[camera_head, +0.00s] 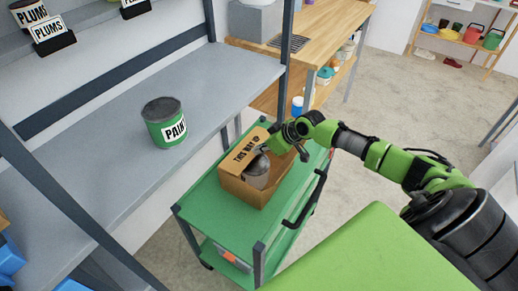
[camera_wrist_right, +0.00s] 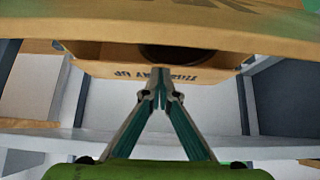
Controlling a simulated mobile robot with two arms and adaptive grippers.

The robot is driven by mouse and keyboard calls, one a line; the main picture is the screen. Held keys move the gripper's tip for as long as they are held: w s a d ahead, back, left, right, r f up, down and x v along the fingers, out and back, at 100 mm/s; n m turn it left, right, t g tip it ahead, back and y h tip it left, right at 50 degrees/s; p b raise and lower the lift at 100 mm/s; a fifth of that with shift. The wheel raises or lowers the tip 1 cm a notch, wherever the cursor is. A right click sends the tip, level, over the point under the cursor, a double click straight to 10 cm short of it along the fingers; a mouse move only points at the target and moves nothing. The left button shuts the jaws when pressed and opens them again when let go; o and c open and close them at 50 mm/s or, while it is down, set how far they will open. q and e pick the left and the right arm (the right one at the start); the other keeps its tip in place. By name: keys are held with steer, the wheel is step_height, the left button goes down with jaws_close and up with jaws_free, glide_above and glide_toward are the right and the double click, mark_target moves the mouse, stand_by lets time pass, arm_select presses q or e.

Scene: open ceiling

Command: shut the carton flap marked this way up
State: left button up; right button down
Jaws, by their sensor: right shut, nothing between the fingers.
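The cardboard carton (camera_head: 240,189) stands on a green cart. Its flap marked THIS WAY UP (camera_head: 237,163) is raised at the carton's back left and leans open. In the right wrist view the shut fingers (camera_wrist_right: 160,97) point toward a cardboard panel (camera_wrist_right: 118,72) with the lettering upside down. My left gripper is not in view.
The green cart (camera_head: 220,215) has a dark handle (camera_head: 305,200) on its right. A grey shelf (camera_head: 110,150) with a green PAIN-labelled can (camera_head: 165,122) stands at the left. A wooden workbench (camera_head: 330,25) is behind. Bare floor lies to the right.

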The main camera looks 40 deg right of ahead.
steer(key=shift+s+d+f+b, duration=0.1)
steer(key=shift+s+f+b, duration=0.1)
steer(key=shift+f, duration=0.3)
steer(key=shift+s+f+b, duration=0.1)
steer(key=shift+f+b, duration=0.05)
steer(key=shift+f, duration=0.35)
steer(key=shift+r, duration=0.15)
steer(key=shift+w+r+p, duration=0.1)
steer(key=shift+r+p, duration=0.45)
steer(key=shift+p, duration=0.25)
steer(key=shift+r+p, duration=0.35)
steer(key=shift+r, duration=0.1)
steer(key=r+p, duration=0.3)
steer(key=p, duration=0.1)
steer(key=shift+s+d+r, duration=0.1)
steer(key=shift+s+r, duration=0.1)
steer(key=shift+r, duration=0.2)
steer(key=b+v, duration=0.1)
steer(key=v, duration=0.8)
steer(key=shift+s+f, duration=0.3)
steer(key=shift+s, duration=0.1)
steer(key=shift+d, duration=0.1)
